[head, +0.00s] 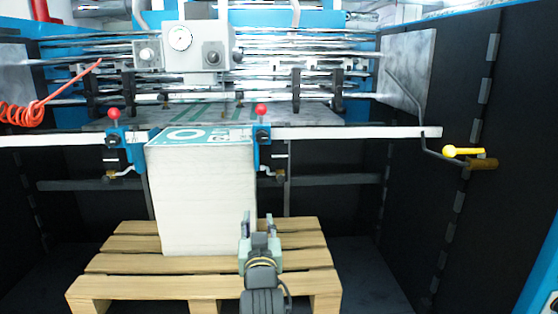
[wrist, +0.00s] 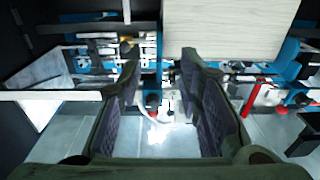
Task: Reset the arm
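My gripper (head: 258,226) is in the lower middle of the head view, in front of the right part of a tall white paper stack. Its two fingers stand apart with nothing between them. In the wrist view my gripper (wrist: 160,68) also shows open and empty, its dark padded fingers on both sides of a gap. The wrist picture looks turned over, with the pale side of the stack (wrist: 230,25) at the top.
The paper stack (head: 200,200) stands on a wooden pallet (head: 110,262). Behind it a white bar (head: 350,132) carries two blue clamps with red knobs (head: 261,110). A yellow-handled crank (head: 462,152) is at the right wall. A red coiled hose (head: 22,114) hangs at the left.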

